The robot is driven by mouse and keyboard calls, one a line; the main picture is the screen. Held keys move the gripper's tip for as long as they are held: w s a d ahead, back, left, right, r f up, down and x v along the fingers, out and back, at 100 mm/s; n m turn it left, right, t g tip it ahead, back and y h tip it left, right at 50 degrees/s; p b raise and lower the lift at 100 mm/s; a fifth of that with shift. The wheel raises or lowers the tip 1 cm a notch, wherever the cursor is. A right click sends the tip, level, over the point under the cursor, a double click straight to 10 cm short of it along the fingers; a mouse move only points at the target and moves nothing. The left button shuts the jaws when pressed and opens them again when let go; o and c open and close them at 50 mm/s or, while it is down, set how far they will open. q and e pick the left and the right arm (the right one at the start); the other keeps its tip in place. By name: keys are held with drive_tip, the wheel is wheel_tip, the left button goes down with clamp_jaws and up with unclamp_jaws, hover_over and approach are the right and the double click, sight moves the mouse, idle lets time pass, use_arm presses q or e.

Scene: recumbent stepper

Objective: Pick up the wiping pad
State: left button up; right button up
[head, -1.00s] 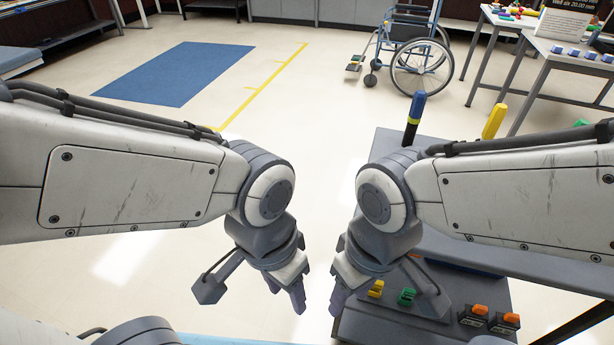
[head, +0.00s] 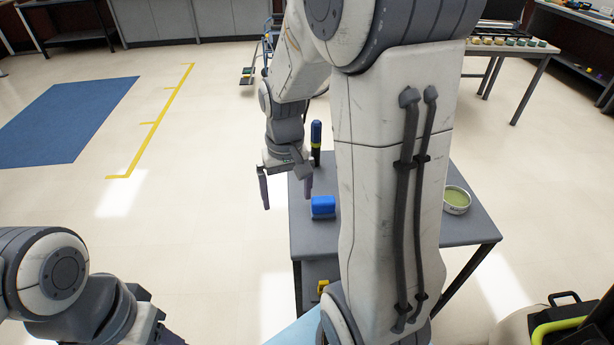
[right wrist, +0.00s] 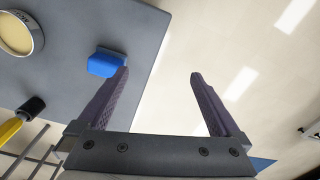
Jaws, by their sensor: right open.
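The wiping pad, seemingly the blue block (head: 323,206), lies on the grey cart top (head: 470,228) near its left edge. It also shows in the right wrist view (right wrist: 106,63), just beyond the tip of the left-hand finger. My right gripper (head: 287,190) is open and empty, at the cart's left edge. One finger is close to the pad; the other is out over the floor. I cannot tell whether the near finger touches the pad. My left gripper (head: 155,330) is at the bottom left, with its fingers mostly cut off.
A round tin (head: 456,199) stands to the right on the cart. A yellow item with a black end (right wrist: 18,122) shows in the right wrist view. My right arm hides the cart's middle. Floor left of the cart is clear.

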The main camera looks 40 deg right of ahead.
drive_tip(key=d+r+m+p, duration=0.2)
drive_tip(key=d+m, duration=0.1)
drive_tip(key=d, duration=0.6)
hover_over(324, 201)
drive_tip(key=f, duration=0.5)
drive_tip(key=shift+a, duration=0.2)
drive_tip(key=shift+d+f, duration=0.15)
drive_tip(key=shift+f, duration=2.85)
drive_tip(key=c, duration=1.3)
use_arm(q)
wheel_tip(324, 201, up, 3)
drive_tip(key=shift+r, duration=0.15)
use_arm(e)
drive_tip(key=shift+r, duration=0.15)
